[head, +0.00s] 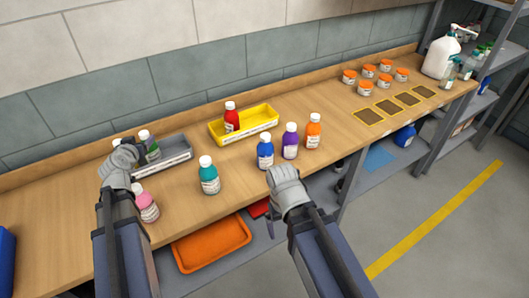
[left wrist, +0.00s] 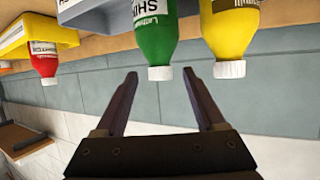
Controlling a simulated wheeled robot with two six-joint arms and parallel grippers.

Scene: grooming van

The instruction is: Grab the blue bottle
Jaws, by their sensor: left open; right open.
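The blue bottle (head: 265,154) with a white cap stands upright near the front edge of the wooden bench. It stands between a teal bottle (head: 209,178) and a purple bottle (head: 290,143). My right gripper (head: 282,174) is just in front of and below the blue bottle; its finger gap is hard to see from here. My left gripper (head: 124,155) is at the left by the grey tray (head: 175,155). In the left wrist view its fingers (left wrist: 160,76) are apart and empty, with a green bottle (left wrist: 153,35) just beyond them.
An orange bottle (head: 313,132) stands right of the purple one. A red bottle (head: 231,118) is in the yellow tray (head: 258,123) behind. A pink bottle (head: 147,207) stands by my left arm. A yellow bottle (left wrist: 230,35) is beside the green one. Orange-lidded jars (head: 367,71) stand farther right.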

